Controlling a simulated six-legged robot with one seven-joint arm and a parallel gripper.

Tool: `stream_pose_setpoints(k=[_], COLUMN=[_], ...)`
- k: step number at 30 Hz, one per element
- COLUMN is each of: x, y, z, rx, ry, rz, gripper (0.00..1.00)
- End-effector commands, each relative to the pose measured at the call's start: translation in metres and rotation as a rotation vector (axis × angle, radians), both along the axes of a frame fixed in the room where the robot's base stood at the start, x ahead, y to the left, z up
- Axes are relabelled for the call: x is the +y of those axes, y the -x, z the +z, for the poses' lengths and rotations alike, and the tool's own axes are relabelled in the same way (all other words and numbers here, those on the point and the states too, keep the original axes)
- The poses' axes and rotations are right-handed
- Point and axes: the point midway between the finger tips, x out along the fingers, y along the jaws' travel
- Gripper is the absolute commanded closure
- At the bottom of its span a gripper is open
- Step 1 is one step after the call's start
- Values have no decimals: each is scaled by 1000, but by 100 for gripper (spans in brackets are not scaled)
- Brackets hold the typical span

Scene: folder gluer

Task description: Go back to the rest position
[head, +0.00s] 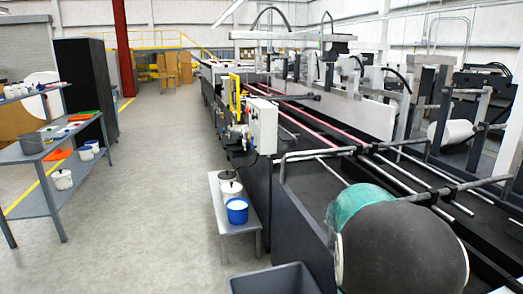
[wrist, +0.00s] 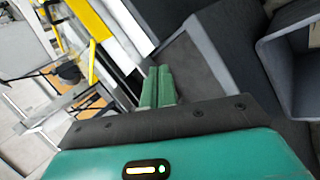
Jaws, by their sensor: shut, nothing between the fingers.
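My gripper (wrist: 158,86) shows in the wrist view with its two green fingers side by side, shut and empty. Behind the fingers is a dark grey surface, with no object touching them that I can see. In the head view, rounded dark and teal parts of my arm fill the lower right corner, and the fingers are hidden there.
A long folder gluer (head: 300,118) runs back on the right, with a white control box (head: 263,126). A low bench (head: 218,200) holds a blue bucket (head: 237,210). A grey bin (head: 272,281) stands in front. A shelf (head: 50,153) is left; the floor between is clear.

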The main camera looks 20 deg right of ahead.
Motion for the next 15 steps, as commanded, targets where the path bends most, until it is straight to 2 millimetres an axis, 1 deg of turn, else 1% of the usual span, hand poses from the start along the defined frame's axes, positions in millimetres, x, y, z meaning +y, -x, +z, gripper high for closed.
stream_pose_setpoints(k=[1,2,3,5,6,8,9,11,12,14,15], x=[22,35,51,76,93,118,134,158,175,198,214], y=[-2,-4,-5,-6,-6,-4,-3,1,3,9,13], z=[9,13,18,26,31,38,43,50,54,60,64], rx=[-48,-75,-108,-156,-189,-236,-267,-313,-344,-388,-415], ry=[-38,-61,-91,-135,-162,-204,-230,-267,-291,-324,-346], rz=[37,60,90,138,171,221,256,308,344,398,437], gripper=[100,100,100,100,100,100,100,100,100,100,100])
